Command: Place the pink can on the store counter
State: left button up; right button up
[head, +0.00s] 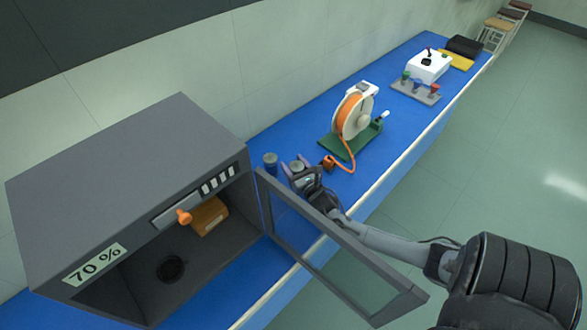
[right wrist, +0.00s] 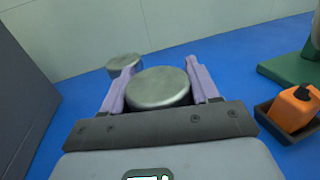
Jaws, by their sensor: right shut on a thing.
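My right gripper (head: 297,174) reaches over the blue-topped counter (head: 285,135), beyond the open door of a grey box. Its two purple-grey fingers are closed on the sides of a can (right wrist: 158,88), whose silvery round lid shows between the fingers (right wrist: 160,92) in the right wrist view. The held can's side is hidden, so I cannot tell its colour or whether its base touches the counter. A second can (head: 271,162), dark blue-grey with a grey top, stands upright just left of the gripper; its lid also shows in the right wrist view (right wrist: 124,66). My left gripper is not seen.
The grey chamber (head: 125,185) marked 70 % stands at left; its framed door (head: 335,250) swings out near my right arm. An orange cable reel (head: 352,115) on a green base stands to the right. Tube rack (head: 415,92) and white box (head: 428,67) are farther back.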

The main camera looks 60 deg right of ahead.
jog(key=shift+f, duration=0.65)
jog(key=o, duration=1.1)
jog(key=shift+f, duration=0.1)
jog(key=p+v, duration=0.1)
jog(key=v, duration=1.1)
jog(key=shift+a, duration=0.1)
